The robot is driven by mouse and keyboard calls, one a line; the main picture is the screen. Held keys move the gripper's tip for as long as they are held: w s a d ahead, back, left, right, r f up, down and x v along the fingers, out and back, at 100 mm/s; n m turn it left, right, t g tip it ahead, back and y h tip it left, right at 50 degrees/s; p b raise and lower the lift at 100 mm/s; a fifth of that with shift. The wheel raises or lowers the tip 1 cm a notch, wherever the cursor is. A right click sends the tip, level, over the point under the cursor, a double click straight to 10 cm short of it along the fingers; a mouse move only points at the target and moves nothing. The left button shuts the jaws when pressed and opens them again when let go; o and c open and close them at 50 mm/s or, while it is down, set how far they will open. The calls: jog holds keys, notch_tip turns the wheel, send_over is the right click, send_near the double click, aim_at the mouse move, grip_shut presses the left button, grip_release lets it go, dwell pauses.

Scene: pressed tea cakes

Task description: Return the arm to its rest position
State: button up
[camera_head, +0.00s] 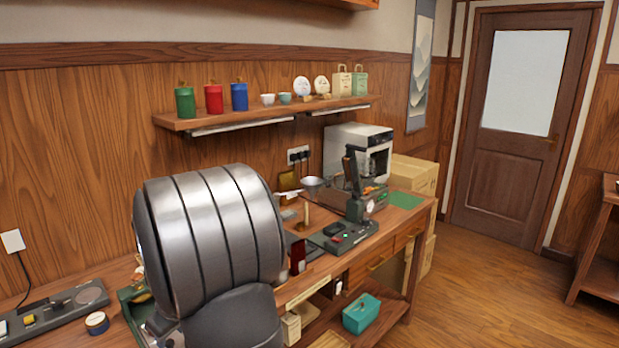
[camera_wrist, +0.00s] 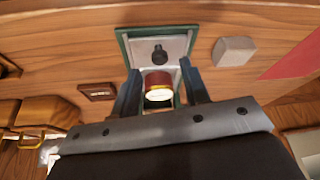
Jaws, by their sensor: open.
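My gripper (camera_wrist: 160,68) shows in the wrist view with its two dark fingers spread apart and nothing held. A green-rimmed tray with a pale inside (camera_wrist: 174,42) lies beyond the fingertips. A short red cylinder with a gold band and a pale end (camera_wrist: 158,86) appears between the fingers, with a gap on each side; I cannot tell its depth relative to them. A small black knobbed object (camera_wrist: 159,54) sits in the tray. In the head view my large metal arm link fills the left foreground, and the gripper is hidden there.
A wall shelf (camera_head: 240,116) with canisters hangs above. A grey block (camera_wrist: 234,51) lies right of the tray. Open floor is at right.

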jog(key=x, duration=0.3)
jog(key=w+a, duration=0.2)
jog(key=shift+w+a, duration=0.7)
jog(key=shift+w, duration=0.05)
jog(key=shift+o, duration=0.5)
jog(key=o, duration=1.1)
jog(key=shift+r, duration=0.1)
jog(key=shift+c, duration=0.2)
jog(key=shift+o, duration=0.6)
jog(key=shift+w+a+r, duration=0.1)
jog(key=shift+a+r, duration=0.1)
jog(key=shift+r, duration=0.1)
jog(key=shift+m+g+h, duration=0.4)
jog(key=shift+g+h, duration=0.3)
jog(key=r, duration=0.2)
jog(key=a+r, duration=0.1)
jog(key=r, duration=0.1)
jog(key=w+a+r, duration=0.1)
jog(key=r, duration=0.1)
notch_tip(320, 180, up, 9)
jog(key=m+g+h, duration=0.1)
jog(key=m+h, duration=0.1)
jog(key=h, duration=0.1)
jog(key=f, duration=0.6)
jog(key=d+f, duration=0.1)
jog(key=f, duration=0.3)
jog(key=shift+w, duration=0.1)
